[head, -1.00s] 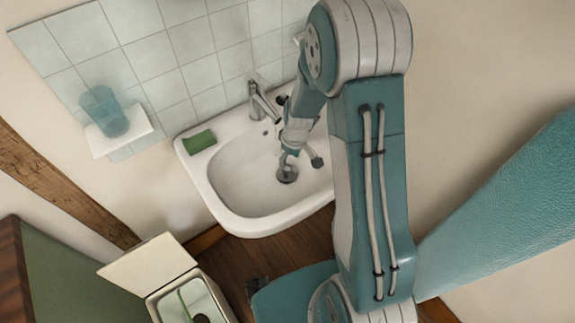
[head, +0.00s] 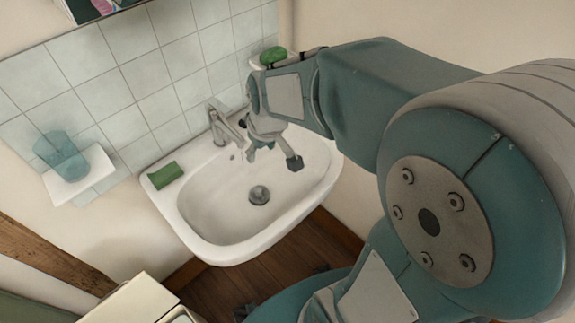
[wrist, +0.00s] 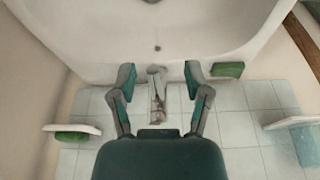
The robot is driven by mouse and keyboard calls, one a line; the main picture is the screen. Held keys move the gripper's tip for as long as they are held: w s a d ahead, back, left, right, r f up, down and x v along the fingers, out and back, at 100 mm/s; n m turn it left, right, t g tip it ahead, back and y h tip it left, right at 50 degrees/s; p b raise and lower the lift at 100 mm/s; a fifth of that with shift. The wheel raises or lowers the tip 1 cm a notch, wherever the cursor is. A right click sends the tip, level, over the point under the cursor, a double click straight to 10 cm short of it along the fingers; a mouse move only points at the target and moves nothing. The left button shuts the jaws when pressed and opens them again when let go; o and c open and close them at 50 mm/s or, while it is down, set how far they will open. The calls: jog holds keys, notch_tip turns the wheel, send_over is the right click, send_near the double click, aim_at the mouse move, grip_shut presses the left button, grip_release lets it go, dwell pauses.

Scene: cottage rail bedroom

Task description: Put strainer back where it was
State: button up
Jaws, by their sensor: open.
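The strainer (head: 259,195), a small round dark-grey metal piece, sits at the drain in the bottom of the white sink (head: 215,243) in the head view. I cannot tell from here whether it is fully seated. My gripper (head: 272,158) is open and empty, above the back part of the basin near the tap and apart from the strainer. In the wrist view the open fingers (wrist: 159,74) spread to either side of the tap (wrist: 157,92).
A green sponge (head: 165,175) lies on the sink's left rim. A blue-green cup (head: 61,156) stands on a white wall shelf at left. A green soap (head: 273,56) rests on another shelf behind my gripper.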

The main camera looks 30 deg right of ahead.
jog(key=s+r+m+t, duration=0.2)
jog(key=s+r+m, duration=0.1)
jog(key=s+r, duration=0.6)
jog(key=s, duration=0.4)
jog(key=shift+s+r+t+h, duration=0.25)
jog(key=shift+s+t+h, duration=0.05)
jog(key=shift+h, duration=0.1)
jog(key=shift+a, duration=0.1)
